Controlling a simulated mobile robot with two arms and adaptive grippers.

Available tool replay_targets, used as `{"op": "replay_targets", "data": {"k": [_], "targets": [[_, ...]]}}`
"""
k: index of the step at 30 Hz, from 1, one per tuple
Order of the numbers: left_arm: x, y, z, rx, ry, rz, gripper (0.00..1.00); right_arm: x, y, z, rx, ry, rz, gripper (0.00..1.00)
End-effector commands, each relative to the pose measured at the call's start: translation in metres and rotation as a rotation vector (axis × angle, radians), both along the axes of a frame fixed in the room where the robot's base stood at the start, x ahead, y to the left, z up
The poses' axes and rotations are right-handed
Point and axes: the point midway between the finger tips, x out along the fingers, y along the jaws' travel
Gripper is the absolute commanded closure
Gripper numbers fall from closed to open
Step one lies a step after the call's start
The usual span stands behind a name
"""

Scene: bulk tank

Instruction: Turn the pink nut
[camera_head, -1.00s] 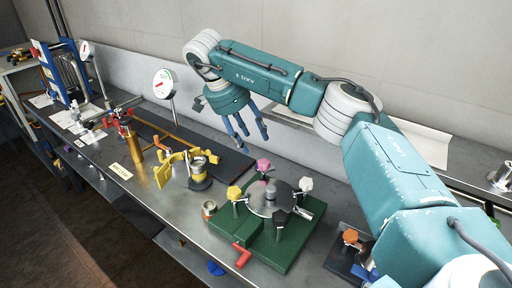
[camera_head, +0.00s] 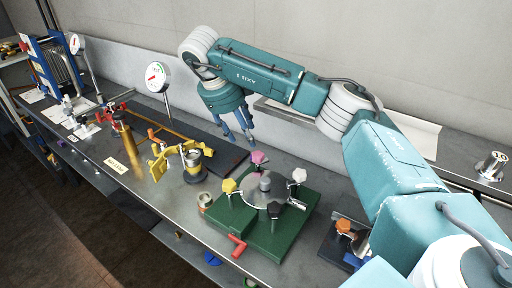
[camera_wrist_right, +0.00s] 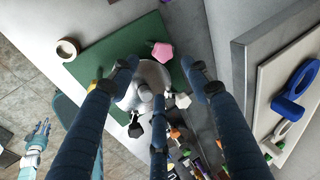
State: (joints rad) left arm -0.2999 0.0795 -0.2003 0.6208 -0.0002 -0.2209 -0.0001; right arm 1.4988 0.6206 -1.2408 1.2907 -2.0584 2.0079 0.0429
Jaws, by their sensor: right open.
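The pink nut (camera_head: 258,157) stands at the back of a round grey flange on a green base plate (camera_head: 274,236). Yellow, white and black knobs sit around the same flange. My right gripper (camera_head: 241,139) is open and empty, above and behind the pink nut, fingers pointing down. In the right wrist view, the pink nut (camera_wrist_right: 162,51) shows between the spread blue fingers (camera_wrist_right: 160,78), apart from them. My left gripper (camera_wrist_right: 40,132) appears small at the lower left of the right wrist view; its jaw opening is unclear. It is outside the head view.
A red handle (camera_head: 237,246) sticks out at the front of the green plate. A yellow clamp (camera_head: 160,160) and a gauge (camera_head: 157,77) stand to the left. An orange-topped part (camera_head: 344,226) stands to the right. A back wall rises behind the bench.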

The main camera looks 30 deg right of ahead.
Motion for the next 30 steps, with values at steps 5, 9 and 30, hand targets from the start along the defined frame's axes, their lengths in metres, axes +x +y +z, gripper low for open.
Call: {"op": "replay_targets", "data": {"k": [5, 9, 30], "targets": [[0.0, 0.0, 0.01, 0.0, 0.0, 0.0, 0.6, -0.006, -0.002, -0.001, 0.035, -0.216, -0.457, 0.53], [0.0, 0.0, 0.016, 0.0, -0.001, 0.0, 0.6, -0.011, -0.004, 0.0, 0.077, -0.387, -0.825, 0.53], [0.0, 0.0, 0.037, 0.0, -0.001, 0.001, 0.6, -0.013, -0.024, -0.028, 0.169, -0.668, -1.468, 0.53]]}}
